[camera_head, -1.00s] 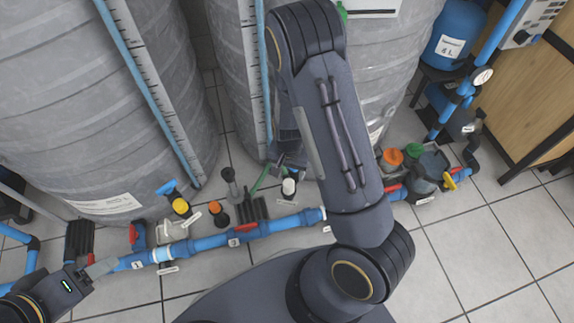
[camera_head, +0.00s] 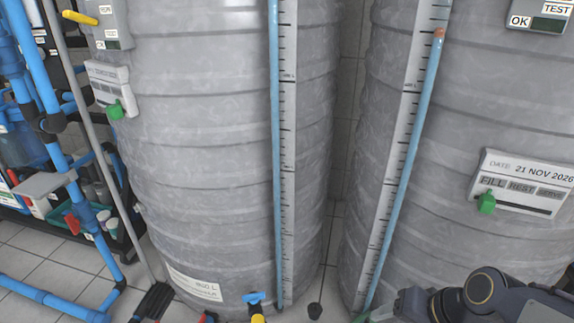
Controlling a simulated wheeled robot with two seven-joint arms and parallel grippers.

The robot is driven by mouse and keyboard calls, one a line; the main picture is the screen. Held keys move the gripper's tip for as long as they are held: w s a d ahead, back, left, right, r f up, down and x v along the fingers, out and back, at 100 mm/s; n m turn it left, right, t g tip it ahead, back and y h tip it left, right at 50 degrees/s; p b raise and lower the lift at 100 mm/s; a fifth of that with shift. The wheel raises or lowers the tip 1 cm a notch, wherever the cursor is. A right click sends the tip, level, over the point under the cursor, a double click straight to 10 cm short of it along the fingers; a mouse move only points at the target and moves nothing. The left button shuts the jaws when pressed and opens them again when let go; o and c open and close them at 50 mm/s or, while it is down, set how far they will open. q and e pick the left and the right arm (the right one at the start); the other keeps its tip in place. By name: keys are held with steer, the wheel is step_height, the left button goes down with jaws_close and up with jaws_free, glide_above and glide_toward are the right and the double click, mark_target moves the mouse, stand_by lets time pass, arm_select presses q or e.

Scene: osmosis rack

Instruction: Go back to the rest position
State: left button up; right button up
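Neither of my grippers shows clearly in the head view. Part of my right arm (camera_head: 490,295) comes in at the bottom right corner, in front of the right tank. Its gripper cannot be made out. My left arm and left gripper are out of the picture.
Two large grey ribbed tanks, a left one (camera_head: 200,130) and a right one (camera_head: 500,85), fill most of the view, with scale strips and blue tubes. The right tank's date panel (camera_head: 525,180) has a green slider. Blue pipes (camera_head: 75,195) stand at the left. Tiled floor (camera_head: 35,250) shows below.

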steer(key=s+r+n+t, duration=0.2)
steer(key=s+r+n, duration=0.15)
steer(key=s, duration=0.55)
step_height(320, 180, up, 34)
steer(key=p, duration=3.3)
steer(key=shift+w+h, duration=0.25)
steer(key=shift+h, duration=0.15)
steer(key=shift+a+r, duration=0.1)
